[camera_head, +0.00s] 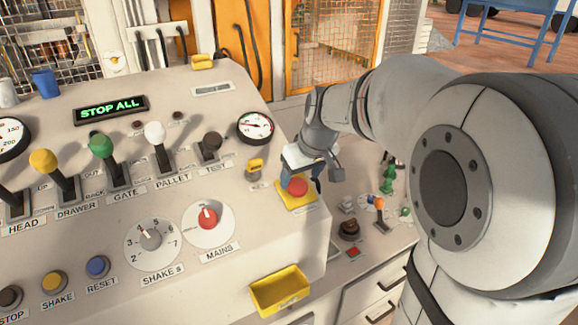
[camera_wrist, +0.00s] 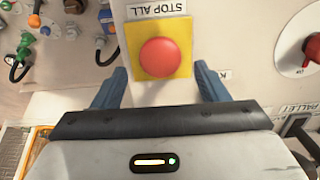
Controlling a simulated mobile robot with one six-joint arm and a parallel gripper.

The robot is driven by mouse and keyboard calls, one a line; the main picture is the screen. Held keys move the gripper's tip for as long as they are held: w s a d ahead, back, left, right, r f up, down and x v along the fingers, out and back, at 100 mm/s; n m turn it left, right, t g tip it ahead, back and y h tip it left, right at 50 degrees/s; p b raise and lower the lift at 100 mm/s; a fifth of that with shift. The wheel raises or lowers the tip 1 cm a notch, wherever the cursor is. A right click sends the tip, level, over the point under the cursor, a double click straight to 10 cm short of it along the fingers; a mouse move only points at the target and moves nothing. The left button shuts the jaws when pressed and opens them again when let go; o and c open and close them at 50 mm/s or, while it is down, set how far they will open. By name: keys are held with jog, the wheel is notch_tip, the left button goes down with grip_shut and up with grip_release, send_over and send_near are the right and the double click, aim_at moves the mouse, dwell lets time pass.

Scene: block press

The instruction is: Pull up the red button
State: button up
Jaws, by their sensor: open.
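The red button (camera_head: 297,187) is a round mushroom head on a yellow square plate (camera_head: 303,204), at the right end of the sloped control panel. In the wrist view the red button (camera_wrist: 159,57) sits on its yellow plate (camera_wrist: 133,34), beside a label reading STOP ALL. My gripper (camera_head: 301,182) is over the button, with its blue fingers apart. In the wrist view my gripper (camera_wrist: 160,80) has one finger on each side of the plate, open and holding nothing. I cannot tell whether the fingers touch the panel.
A row of levers, including a dark-knobbed one (camera_head: 211,142), stands left of the button. The red MAINS dial (camera_head: 208,217) is lower left. A yellow tray (camera_head: 280,290) hangs on the panel's front. Small fittings, including a green one (camera_head: 388,180), stand on the right side.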

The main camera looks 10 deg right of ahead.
jog(key=shift+x, duration=1.45)
jog(key=shift+c, duration=0.5)
jog(key=c, duration=1.3)
jog(key=shift+o, duration=0.2)
jog(key=shift+v, duration=0.85)
jog(key=o, duration=1.4)
jog(key=shift+c, duration=0.2)
jog(key=b+v, duration=0.1)
jog(key=v, duration=0.6)
jog(key=shift+s+r, duration=0.15)
jog(key=shift+r, duration=0.2)
jog(key=shift+d, duration=0.1)
